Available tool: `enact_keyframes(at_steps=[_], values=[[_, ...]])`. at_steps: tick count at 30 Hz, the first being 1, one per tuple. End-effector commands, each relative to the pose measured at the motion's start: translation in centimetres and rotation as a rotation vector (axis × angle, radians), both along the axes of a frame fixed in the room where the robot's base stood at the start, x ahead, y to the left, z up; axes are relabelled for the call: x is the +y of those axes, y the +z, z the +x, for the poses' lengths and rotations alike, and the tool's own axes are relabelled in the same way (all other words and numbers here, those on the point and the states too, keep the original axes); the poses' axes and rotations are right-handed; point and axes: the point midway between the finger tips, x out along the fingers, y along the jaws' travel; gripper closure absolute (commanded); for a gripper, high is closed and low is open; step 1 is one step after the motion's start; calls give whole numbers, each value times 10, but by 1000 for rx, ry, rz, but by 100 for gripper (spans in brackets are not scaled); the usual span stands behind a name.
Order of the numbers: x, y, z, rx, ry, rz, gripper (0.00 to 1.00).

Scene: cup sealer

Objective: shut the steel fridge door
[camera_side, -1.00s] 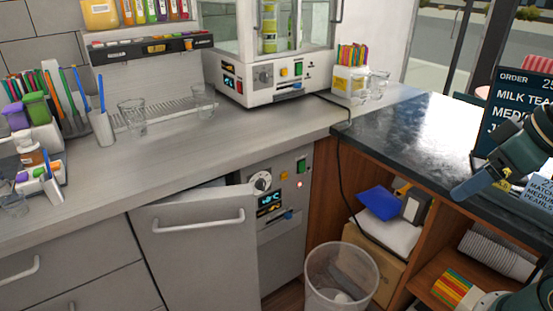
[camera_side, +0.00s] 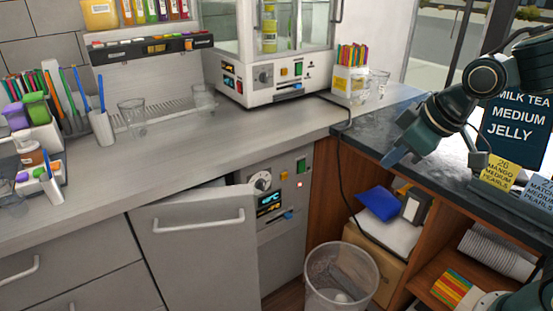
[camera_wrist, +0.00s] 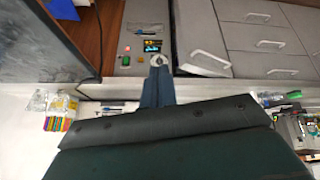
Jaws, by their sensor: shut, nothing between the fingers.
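The steel fridge door (camera_side: 196,255) stands ajar under the counter in the side view, its top edge swung out from the cabinet and a dark gap showing above it. It has a pale bar handle (camera_side: 198,221). In the wrist view the door (camera_wrist: 195,38) is right of the control panel, with its handle (camera_wrist: 210,60) visible. My gripper (camera_side: 390,159) is over the dark counter at the right, well apart from the door. Its blue fingers are together and empty; they also show in the wrist view (camera_wrist: 157,72).
The control panel (camera_side: 284,214) with a knob and display is right of the door. A clear bin (camera_side: 341,291) stands on the floor in front of the wooden shelves (camera_side: 323,190). A glass-sided machine (camera_side: 275,92) sits on the counter. The dark counter (camera_side: 385,122) has free room.

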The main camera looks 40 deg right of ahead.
Motion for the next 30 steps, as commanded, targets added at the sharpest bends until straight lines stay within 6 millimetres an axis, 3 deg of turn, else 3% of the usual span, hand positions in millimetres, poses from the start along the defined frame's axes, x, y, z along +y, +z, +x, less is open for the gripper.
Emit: enact_keyframes(at_steps=[15,30], values=[[47,-69,100,-40,215,-97,100],[102,-170,163,-91,429,-196,100]])
